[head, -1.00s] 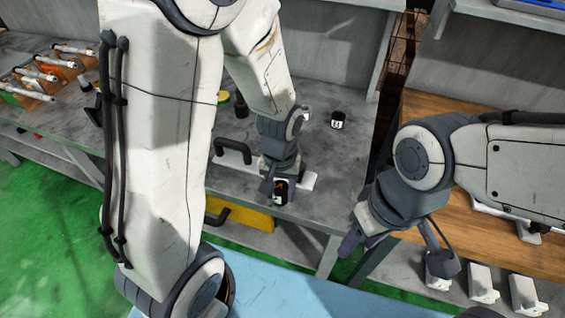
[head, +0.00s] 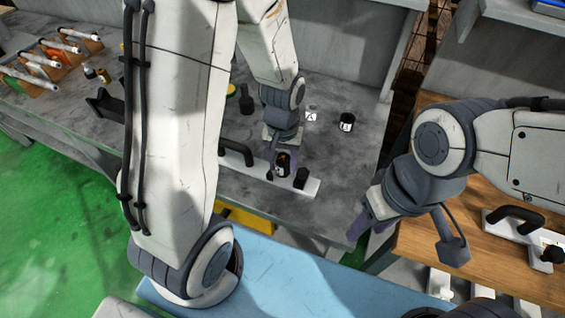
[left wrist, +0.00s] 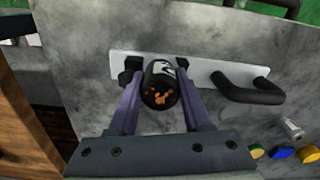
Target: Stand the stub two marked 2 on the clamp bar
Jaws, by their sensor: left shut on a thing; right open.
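My left gripper (head: 283,167) is shut on a dark cylindrical stub (head: 283,162). In the left wrist view the stub (left wrist: 160,86) sits between the two fingers (left wrist: 158,97), with orange marks on its near end and a white label. I cannot read its number. The clamp bar (head: 311,188) is a pale strip with a black handle and a black knob; in the left wrist view the bar (left wrist: 202,72) runs behind the stub. The stub overlaps the bar between handle and knob; I cannot tell whether they touch. My right gripper (head: 366,225) is open and empty.
The black handle (head: 237,152) rises left of the held stub. A similar bar with a handle (head: 516,217) lies on the wooden bench at right. Bare grey bench (head: 335,160) lies right of the knob.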

